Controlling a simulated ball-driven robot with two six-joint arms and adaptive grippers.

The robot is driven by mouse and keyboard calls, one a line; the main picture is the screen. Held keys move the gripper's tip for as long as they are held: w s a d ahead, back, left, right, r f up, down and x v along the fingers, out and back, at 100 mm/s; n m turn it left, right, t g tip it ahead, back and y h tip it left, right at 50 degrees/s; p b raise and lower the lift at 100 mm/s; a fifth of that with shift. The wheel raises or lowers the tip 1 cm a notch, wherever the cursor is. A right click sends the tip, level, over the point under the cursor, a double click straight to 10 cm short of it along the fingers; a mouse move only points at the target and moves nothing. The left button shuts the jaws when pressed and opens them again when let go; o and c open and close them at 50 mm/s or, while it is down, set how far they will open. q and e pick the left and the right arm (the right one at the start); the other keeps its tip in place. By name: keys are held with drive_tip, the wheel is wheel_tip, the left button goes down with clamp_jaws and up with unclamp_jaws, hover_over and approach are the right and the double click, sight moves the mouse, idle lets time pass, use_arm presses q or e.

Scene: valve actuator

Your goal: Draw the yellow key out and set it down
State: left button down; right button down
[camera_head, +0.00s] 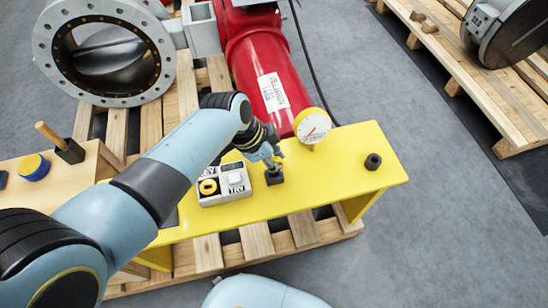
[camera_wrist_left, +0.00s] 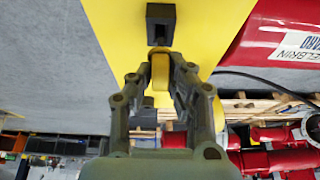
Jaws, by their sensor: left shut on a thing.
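My left gripper (camera_head: 273,161) comes down at the black block (camera_head: 274,178) on the yellow bench (camera_head: 335,165). In the left wrist view its fingers (camera_wrist_left: 162,62) are shut on the yellow key (camera_wrist_left: 160,74), whose rounded head shows between the fingertips. The black block (camera_wrist_left: 160,14) with a dark opening is just beyond the fingertips there. I cannot tell whether the key's far end is inside the block. In the head view the fingers hide the key. My right gripper is out of view.
A grey lettered box (camera_head: 226,185) with a yellow round part stands left of the block. A black knob (camera_head: 373,161) is at the right. The bench between block and knob is bare.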

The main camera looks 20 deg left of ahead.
use_arm(q)
drive_tip(key=shift+f+b, duration=0.45)
drive_tip(key=shift+f, duration=0.2)
drive_tip(key=shift+f+b, duration=0.75)
drive_tip(key=shift+f, duration=0.3)
drive_tip(key=c, duration=1.2)
unclamp_jaws()
drive_tip(key=shift+r, duration=0.1)
drive_tip(key=shift+r, duration=0.15)
drive_tip(key=v, duration=1.1)
drive_tip(key=shift+s+a+r, duration=0.15)
drive_tip(key=shift+r, duration=0.1)
drive_tip(key=shift+s, duration=0.1)
